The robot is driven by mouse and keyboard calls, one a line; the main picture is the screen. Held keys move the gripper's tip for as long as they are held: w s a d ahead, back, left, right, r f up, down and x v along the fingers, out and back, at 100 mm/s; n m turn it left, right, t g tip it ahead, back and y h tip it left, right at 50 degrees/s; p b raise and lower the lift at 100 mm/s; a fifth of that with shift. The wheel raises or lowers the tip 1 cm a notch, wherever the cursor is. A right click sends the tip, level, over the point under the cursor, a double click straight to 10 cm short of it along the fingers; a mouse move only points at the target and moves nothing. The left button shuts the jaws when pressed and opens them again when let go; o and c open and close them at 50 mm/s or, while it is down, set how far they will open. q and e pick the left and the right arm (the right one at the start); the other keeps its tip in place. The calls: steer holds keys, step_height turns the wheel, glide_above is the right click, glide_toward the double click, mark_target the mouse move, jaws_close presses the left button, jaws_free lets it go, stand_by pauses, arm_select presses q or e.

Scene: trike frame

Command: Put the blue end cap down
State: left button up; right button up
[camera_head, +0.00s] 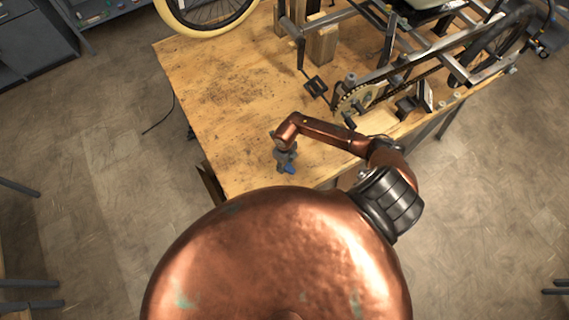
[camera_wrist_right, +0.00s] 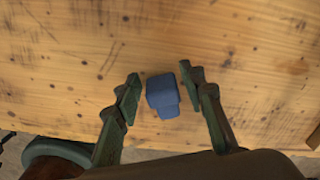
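The blue end cap (camera_wrist_right: 162,96) shows in the right wrist view between the two fingers of my right gripper (camera_wrist_right: 162,88). It appears to rest on the wooden table top. My left gripper is not in view.
The wooden table (camera_head: 215,95) is bare to the left of my right gripper. The trike frame (camera_head: 400,65) with its chainring (camera_head: 355,100) stands on the right. Wooden blocks (camera_head: 322,45) are at the back, and a cream-tyred wheel (camera_head: 205,25) is at the far left.

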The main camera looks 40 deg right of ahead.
steer(key=shift+o, duration=0.6)
steer(key=shift+r, duration=0.25)
step_height(320, 180, up, 12)
steer(key=shift+b, duration=0.45)
steer(key=shift+f, duration=0.1)
